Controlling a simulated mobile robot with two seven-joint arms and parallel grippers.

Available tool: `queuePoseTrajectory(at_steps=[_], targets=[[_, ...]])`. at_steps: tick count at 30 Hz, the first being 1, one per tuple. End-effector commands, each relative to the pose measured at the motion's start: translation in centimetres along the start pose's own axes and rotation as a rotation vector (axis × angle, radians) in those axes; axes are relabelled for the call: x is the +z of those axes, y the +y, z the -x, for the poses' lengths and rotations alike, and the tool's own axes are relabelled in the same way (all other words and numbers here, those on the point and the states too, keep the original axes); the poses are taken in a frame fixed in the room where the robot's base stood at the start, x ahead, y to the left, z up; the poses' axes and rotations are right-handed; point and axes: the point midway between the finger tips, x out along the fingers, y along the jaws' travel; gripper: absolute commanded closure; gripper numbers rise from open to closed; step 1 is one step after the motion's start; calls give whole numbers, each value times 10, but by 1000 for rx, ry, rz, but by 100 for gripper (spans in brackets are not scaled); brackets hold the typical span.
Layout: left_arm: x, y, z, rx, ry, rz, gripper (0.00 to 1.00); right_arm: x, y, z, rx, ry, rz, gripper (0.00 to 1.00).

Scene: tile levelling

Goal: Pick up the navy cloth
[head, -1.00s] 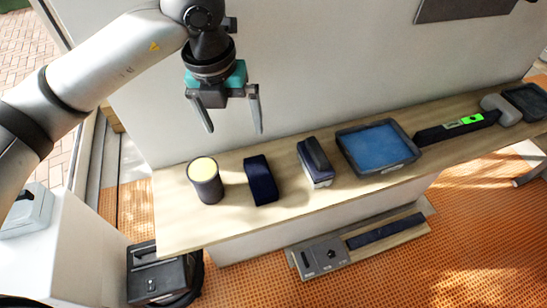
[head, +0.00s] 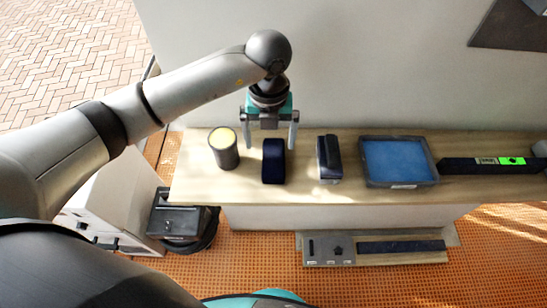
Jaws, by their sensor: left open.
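The navy cloth (head: 273,162) looks like a dark blue folded block standing on the wooden bench (head: 470,191). It is between a dark cup with a yellow top and a dark block with a pale base. My left gripper (head: 270,145) is open, pointing down, with its two fingers apart over the cloth's far end. I cannot tell whether the fingers touch the cloth. My right gripper is not in view.
The cup (head: 225,150) stands close to the left and the block (head: 329,159) to the right. Further right are a blue-filled tray (head: 401,183) and a spirit level (head: 460,166). A pale wall (head: 370,60) rises behind the bench.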

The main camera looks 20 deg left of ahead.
Motion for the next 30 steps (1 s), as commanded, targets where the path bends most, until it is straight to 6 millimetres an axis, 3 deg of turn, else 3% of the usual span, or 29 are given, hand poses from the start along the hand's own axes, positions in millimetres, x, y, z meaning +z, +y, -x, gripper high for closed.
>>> queuePoseTrajectory(at_steps=[8, 16, 25, 30], targets=[[-2, -2, -21, -1, 2, -2, 0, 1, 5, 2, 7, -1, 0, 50], [-4, -7, -59, 0, 1, -1, 0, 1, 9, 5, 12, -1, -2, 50], [-3, -7, -65, -1, -1, -2, 0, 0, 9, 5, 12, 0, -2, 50], [-3, -7, -65, -1, -1, -2, 18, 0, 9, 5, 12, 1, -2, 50]])
